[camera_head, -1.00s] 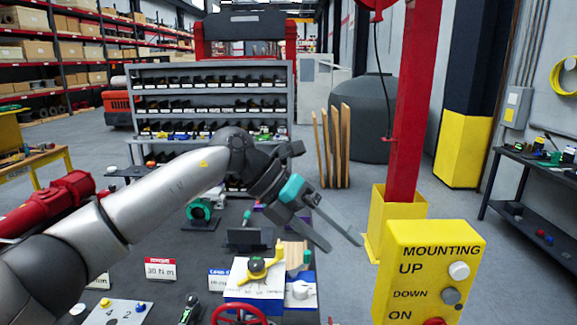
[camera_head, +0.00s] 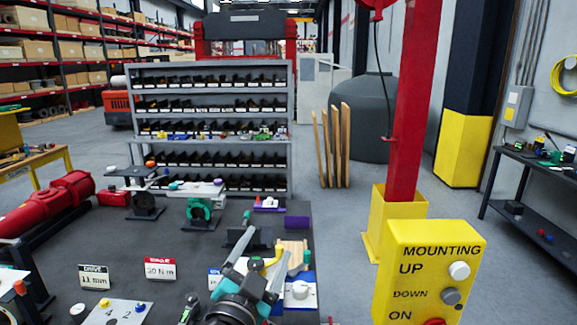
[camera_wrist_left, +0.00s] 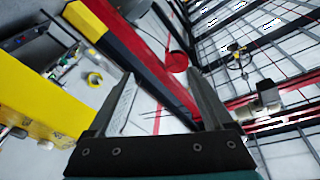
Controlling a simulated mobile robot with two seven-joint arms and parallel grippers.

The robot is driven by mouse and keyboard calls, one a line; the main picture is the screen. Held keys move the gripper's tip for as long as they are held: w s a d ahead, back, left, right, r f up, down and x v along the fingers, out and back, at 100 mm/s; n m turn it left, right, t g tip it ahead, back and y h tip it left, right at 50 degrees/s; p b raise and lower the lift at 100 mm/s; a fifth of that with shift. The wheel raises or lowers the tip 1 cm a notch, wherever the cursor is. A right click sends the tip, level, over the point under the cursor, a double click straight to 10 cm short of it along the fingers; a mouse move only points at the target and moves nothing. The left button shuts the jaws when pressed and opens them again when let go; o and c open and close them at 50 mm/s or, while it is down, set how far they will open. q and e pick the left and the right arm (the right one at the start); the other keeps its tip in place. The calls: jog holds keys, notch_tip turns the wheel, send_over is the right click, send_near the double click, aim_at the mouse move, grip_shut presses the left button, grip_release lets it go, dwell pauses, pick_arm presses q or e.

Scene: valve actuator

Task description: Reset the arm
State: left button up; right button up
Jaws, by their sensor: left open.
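My left gripper (camera_head: 266,244) is low in the middle of the head view, over the front of the dark workbench (camera_head: 215,240). Its grey fingers with teal bases point up and away, spread apart, with nothing held between them. In the left wrist view the two fingers of my left gripper (camera_wrist_left: 160,76) stand apart with only distant background between them. The gripper hides much of a white block with a yellow part (camera_head: 272,259) on the bench. My right gripper is not in view.
A yellow control box (camera_head: 410,285) marked MOUNTING, with UP and DOWN buttons, stands at the right. It also shows at the left of the wrist view (camera_wrist_left: 40,105). A red post (camera_head: 410,110) rises behind it. Small parts and label cards (camera_head: 160,268) lie on the bench.

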pick_arm(q)
jog(key=s+a+f+n+g+y, duration=0.2)
jog(key=s+a+f+n+g, duration=0.25)
jog(key=f, duration=0.45)
jog(key=s+a+f+n+g+y, duration=0.2)
jog(key=s+a+f+g, duration=0.25)
jog(key=s+f, duration=0.35)
jog(key=s+a+f+n+g, duration=0.1)
jog(key=s+f+g, duration=0.2)
jog(key=s, duration=0.5)
jog(key=s+a+f+g, duration=0.2)
jog(key=s+f+g, duration=0.15)
jog(key=s, duration=0.45)
notch_tip(320, 180, down, 36)
jog(key=s+r+b, duration=0.1)
jog(key=s+b, duration=0.2)
jog(key=b, duration=0.9)
jog(key=s+a+f+g+b, duration=0.1)
jog(key=s+f+b, duration=0.4)
jog(key=f, duration=0.7)
jog(key=s+a+f+g+b, duration=0.1)
jog(key=s+f+b, duration=0.5)
jog(key=s+f, duration=0.4)
notch_tip(320, 180, down, 2)
jog(key=shift+a+f+y, duration=0.2)
jog(key=shift+a+y, duration=0.1)
